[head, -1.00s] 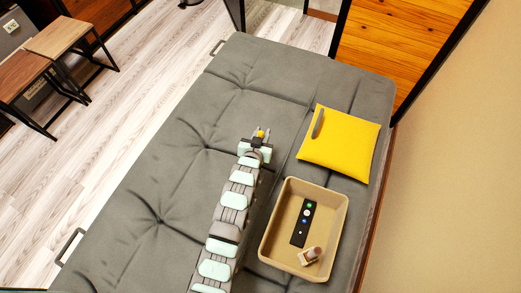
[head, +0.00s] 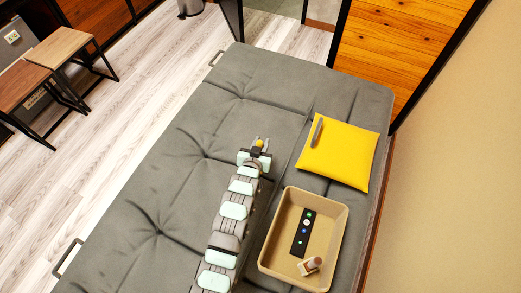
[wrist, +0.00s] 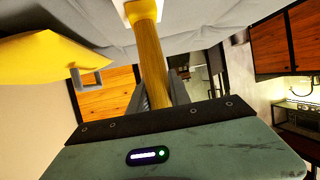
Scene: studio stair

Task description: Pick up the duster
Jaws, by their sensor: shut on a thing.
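The duster shows in the wrist view as a yellow-brown round handle (wrist: 153,65) with a white piece at its far end. It stands between the two fingers of my gripper (wrist: 158,92), which is shut on it. In the head view only a small yellow tip of the duster (head: 259,143) shows between the fingers of my gripper (head: 260,149). The rest of the duster is hidden there by the gripper and arm. The gripper is over the grey padded surface, left of the yellow pouch. I cannot tell how high the duster is above the padding.
A yellow pouch or cushion (head: 346,158) with a grey strip lies at the right. A beige tray (head: 342,228) below it holds a black remote (head: 303,233) and a small bottle (head: 310,266). The grey padding (head: 190,115) left of my arm is clear. Stools (head: 55,47) stand on the floor.

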